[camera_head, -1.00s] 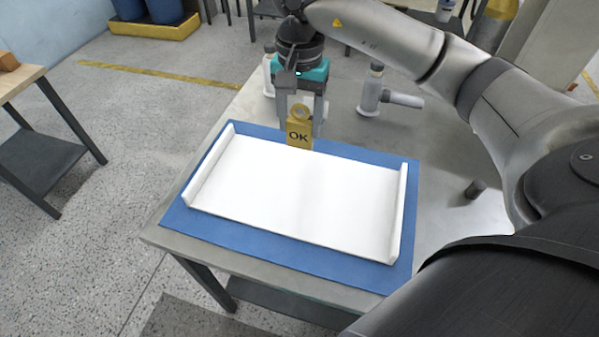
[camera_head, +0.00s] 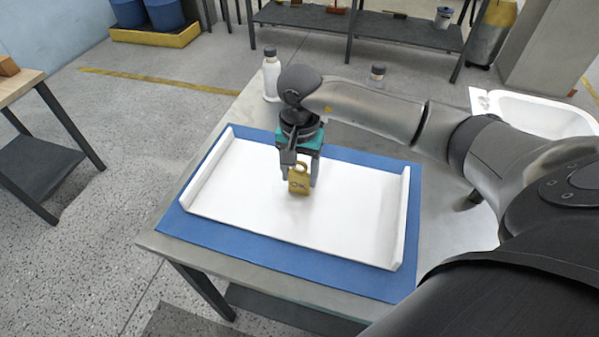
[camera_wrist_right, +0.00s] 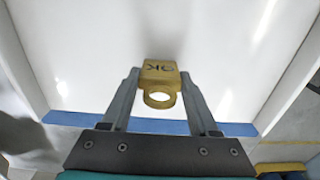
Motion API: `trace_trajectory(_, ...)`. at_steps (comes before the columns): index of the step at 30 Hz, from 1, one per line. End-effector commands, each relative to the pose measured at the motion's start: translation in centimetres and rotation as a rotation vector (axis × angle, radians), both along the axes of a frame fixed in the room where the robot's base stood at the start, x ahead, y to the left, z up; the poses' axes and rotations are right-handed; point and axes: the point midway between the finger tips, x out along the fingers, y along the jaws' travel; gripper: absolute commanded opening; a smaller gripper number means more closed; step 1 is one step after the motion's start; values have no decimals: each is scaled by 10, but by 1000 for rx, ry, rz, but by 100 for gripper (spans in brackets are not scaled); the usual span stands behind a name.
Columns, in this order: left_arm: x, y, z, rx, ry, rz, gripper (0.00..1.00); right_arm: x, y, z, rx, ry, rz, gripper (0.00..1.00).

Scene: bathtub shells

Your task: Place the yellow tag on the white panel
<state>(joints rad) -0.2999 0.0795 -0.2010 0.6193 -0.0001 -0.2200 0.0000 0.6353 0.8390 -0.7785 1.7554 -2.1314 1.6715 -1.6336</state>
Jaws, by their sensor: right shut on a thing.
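The yellow tag (camera_head: 299,181), marked OK with a ring at its top, is held between the fingers of my right gripper (camera_head: 300,178). It hangs over the middle of the white panel (camera_head: 245,190), ring upward; I cannot tell whether its lower edge touches the panel. In the right wrist view the tag (camera_wrist_right: 159,76) sits between the two fingertips of the gripper (camera_wrist_right: 160,80), with the white panel (camera_wrist_right: 230,50) beyond it. The panel has raised walls at its left and right ends and lies on a blue mat (camera_head: 280,252). My left gripper is not in view.
The grey table (camera_head: 160,243) carries the mat. A white bottle (camera_head: 271,75) with a dark cap stands behind it, and another capped bottle (camera_head: 377,75) is partly hidden by my arm. A white basin (camera_head: 545,115) is at the right. The panel around the tag is bare.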

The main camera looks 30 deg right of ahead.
Motion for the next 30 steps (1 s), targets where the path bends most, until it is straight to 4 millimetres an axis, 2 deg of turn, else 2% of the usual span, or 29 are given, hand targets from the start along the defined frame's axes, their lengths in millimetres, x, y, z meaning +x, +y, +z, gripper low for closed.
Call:
trace_trajectory(7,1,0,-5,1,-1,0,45,0,0,-4,0,0,0,8)
trace_trajectory(8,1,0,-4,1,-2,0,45,0,0,-3,0,0,-1,64)
trace_trajectory(15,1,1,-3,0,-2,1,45,0,0,-2,0,0,0,91)
trace_trajectory(26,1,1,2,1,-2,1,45,0,0,2,1,1,0,91)
trace_trajectory(30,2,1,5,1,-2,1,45,1,0,26,0,-6,2,91)
